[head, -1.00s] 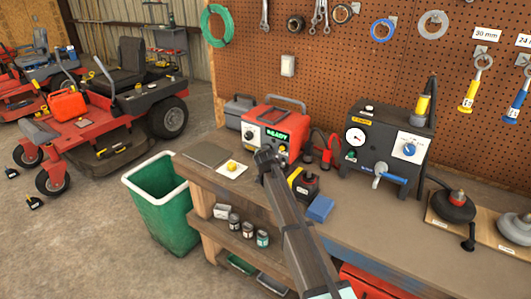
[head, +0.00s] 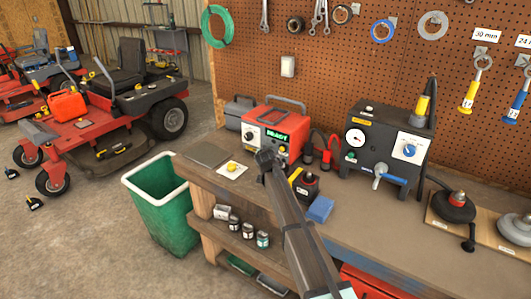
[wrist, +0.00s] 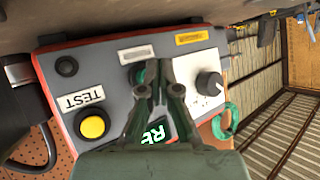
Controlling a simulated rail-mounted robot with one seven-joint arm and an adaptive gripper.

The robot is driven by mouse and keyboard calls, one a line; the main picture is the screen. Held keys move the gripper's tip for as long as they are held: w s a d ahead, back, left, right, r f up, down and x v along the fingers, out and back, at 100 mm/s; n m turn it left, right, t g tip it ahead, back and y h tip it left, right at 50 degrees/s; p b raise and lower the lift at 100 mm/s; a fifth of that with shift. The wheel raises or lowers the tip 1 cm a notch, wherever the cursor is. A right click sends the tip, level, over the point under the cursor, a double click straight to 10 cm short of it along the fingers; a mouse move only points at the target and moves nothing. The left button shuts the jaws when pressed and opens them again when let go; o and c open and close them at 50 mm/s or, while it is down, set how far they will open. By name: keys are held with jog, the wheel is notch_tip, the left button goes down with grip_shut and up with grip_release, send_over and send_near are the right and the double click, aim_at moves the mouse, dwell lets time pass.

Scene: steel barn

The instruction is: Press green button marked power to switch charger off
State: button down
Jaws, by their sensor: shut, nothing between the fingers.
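The charger (head: 257,132) is a red box with a grey front face, standing on the workbench, and its green display (head: 277,137) reads READY. In the wrist view the face of the charger (wrist: 110,66) is close and turned over. A green button (wrist: 137,74) shows partly behind my fingertips. Its label cannot be read. A yellow button (wrist: 93,126) sits beside a TEST label, and a dark knob (wrist: 209,83) is on the other side. My gripper (wrist: 160,90) is shut and empty, its tips right at the green button; I cannot tell whether they touch it. It also shows in the head view (head: 265,157).
A dark tester with a gauge (head: 385,145) stands right of the charger. A small battery (head: 305,184) and blue block (head: 320,208) lie beside my arm. A yellow knob on a white plate (head: 231,169) is at left. A green bin (head: 165,205) stands below the bench end.

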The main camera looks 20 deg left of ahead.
jog(key=shift+w+d, duration=0.1)
jog(key=shift+w, duration=0.25)
dwell(0.4)
jog(key=shift+s+a+b, duration=0.15)
jog(key=shift+s+b, duration=0.2)
jog(key=shift+s, duration=0.25)
jog(key=shift+s+a+b, duration=0.15)
jog(key=shift+s+b, duration=0.2)
jog(key=shift+s, duration=0.2)
jog(key=shift+s, duration=0.15)
jog(key=shift+s+a+f+b, duration=0.1)
jog(key=shift+s+a+b, duration=0.15)
jog(key=shift+s+b, duration=0.65)
jog(key=shift+s+a+b, duration=0.25)
jog(key=shift+s+b, duration=0.35)
jog(key=shift+s, duration=0.5)
jog(key=shift+s+a+b, duration=0.25)
jog(key=shift+s+b, duration=0.1)
jog(key=shift+s, duration=0.4)
